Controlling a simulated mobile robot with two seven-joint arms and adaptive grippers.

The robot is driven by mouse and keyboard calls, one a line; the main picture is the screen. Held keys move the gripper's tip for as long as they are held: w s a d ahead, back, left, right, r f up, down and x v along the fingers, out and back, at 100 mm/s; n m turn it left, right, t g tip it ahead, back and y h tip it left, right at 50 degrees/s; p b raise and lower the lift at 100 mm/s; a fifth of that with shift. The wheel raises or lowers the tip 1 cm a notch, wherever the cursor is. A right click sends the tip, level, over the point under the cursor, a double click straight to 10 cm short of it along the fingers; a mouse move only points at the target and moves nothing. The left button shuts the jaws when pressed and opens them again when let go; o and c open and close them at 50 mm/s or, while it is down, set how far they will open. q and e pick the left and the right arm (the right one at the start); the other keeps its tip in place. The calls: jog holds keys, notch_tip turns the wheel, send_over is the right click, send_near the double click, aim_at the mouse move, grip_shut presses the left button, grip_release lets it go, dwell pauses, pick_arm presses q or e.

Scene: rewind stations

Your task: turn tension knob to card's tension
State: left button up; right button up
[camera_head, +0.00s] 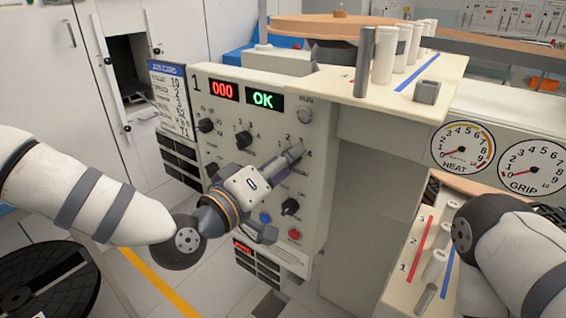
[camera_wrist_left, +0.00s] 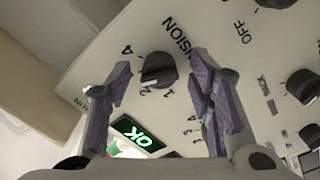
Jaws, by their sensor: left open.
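The tension knob (camera_wrist_left: 157,70) is a dark round knob on the pale panel, with part of the word TENSION and several numbers around it. Its exact setting is hard to read. My left gripper (camera_wrist_left: 162,82) is open, one finger on each side of the knob in the wrist view, with visible space between. My right gripper is out of view.
The station panel (camera_head: 225,140) carries a red 000 display (camera_head: 224,91), a green OK display (camera_head: 264,100) and other knobs, one (camera_head: 290,206) below the gripper. A red button (camera_head: 294,234) is low on the panel. Posts stand on the ledge (camera_head: 370,88) at upper right.

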pick_arm(q)
jog(key=v, duration=1.2)
jog(key=s+a+f+g+y, duration=0.1)
jog(key=s+f+g+y, duration=0.15)
jog(key=s+f, duration=0.4)
jog(key=s+a+f+m+g+y, duration=0.1)
jog(key=s+f+g, duration=0.3)
jog(key=f, duration=0.6)
jog(key=s+f+g+y, duration=0.1)
jog(key=s+f+g, duration=0.2)
jog(key=s+f, duration=0.35)
jog(key=s+a+f+g+y, duration=0.2)
jog(key=s+a+f, duration=0.1)
jog(key=s, duration=0.3)
jog(key=s+a+f+m+g+y+p, duration=0.1)
jog(key=s+a+f+g+y, duration=0.1)
jog(key=s+a, duration=0.4)
jog(key=s+a+f+g+y, duration=0.2)
jog(key=s+a+f+g, duration=0.1)
jog(key=s, duration=0.4)
jog(key=shift+s+a+f+m, duration=0.3)
jog(key=shift+a+f, duration=0.4)
jog(key=shift+f, duration=0.15)
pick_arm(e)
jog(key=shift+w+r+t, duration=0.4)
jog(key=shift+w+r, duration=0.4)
pick_arm(q)
jog(key=shift+g, duration=0.25)
